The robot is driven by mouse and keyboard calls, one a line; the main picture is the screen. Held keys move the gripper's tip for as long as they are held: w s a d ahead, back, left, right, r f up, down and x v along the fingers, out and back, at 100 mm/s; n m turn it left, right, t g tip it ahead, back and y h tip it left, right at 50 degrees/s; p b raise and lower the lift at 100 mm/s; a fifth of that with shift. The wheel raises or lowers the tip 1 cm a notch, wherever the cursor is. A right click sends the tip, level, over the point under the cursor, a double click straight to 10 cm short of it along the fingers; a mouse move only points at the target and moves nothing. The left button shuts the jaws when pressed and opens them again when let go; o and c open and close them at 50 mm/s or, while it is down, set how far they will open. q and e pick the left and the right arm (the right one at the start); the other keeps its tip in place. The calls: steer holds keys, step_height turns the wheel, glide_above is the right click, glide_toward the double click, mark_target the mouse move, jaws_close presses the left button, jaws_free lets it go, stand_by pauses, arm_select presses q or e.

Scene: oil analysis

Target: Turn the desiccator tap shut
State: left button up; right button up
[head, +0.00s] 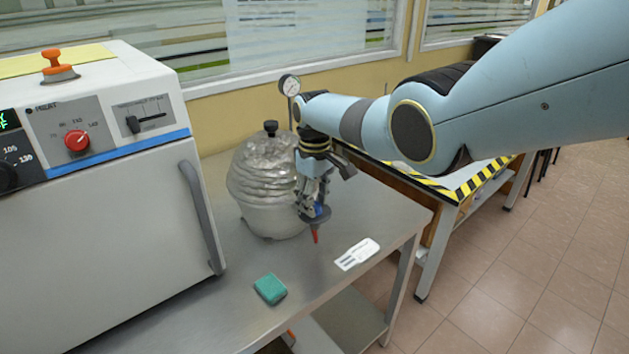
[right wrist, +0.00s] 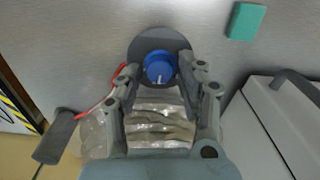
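The desiccator (head: 262,185) is a clear ribbed glass vessel with a black lid knob, standing on the steel bench. Its tap has a blue knob (right wrist: 158,66) with a small white mark, in front of a dark round disc. My right gripper (right wrist: 159,72) reaches down to the tap. Its two fingers are spread, one on each side of the blue knob, with small gaps visible. In the head view the right gripper (head: 318,200) partly hides the tap and the desiccator's right side. A red tip shows below it. My left gripper is not in view.
A white oven (head: 110,240) with a grey handle stands at the left. A green sponge (head: 270,289) and a white label card (head: 357,254) lie on the steel bench (head: 215,310). A dial gauge (head: 289,86) rises behind the desiccator. A striped-edge table (head: 470,187) stands at right.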

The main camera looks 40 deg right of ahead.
step_height(320, 180, up, 11)
steer(key=shift+r, duration=0.2)
stand_by(0.6)
steer(key=s+a+f+g+b, duration=0.15)
steer(key=s+f+b, duration=0.25)
steer(key=s+f, duration=0.65)
steer(key=s+f+g+b, duration=0.25)
steer(key=s+f, duration=0.45)
steer(key=f, duration=0.7)
steer(key=s+a+f+g+b, duration=0.1)
steer(key=s+f+b, duration=0.3)
steer(key=s+f, duration=0.7)
steer(key=s+a+f+m+t+b, duration=0.1)
steer(key=s+a+f+t+b, duration=0.2)
steer(key=s+f+b, duration=1.85)
steer(key=s+f+m+t+p, duration=0.1)
steer(key=s+f+t+p, duration=0.1)
steer(key=s+f+p, duration=0.4)
step_height(320, 180, down, 2)
steer(key=p, duration=0.5)
steer(key=shift+d+f+t+h+p, duration=0.15)
steer(key=shift+f+t+h+p, duration=0.15)
steer(key=shift+t+h, duration=0.1)
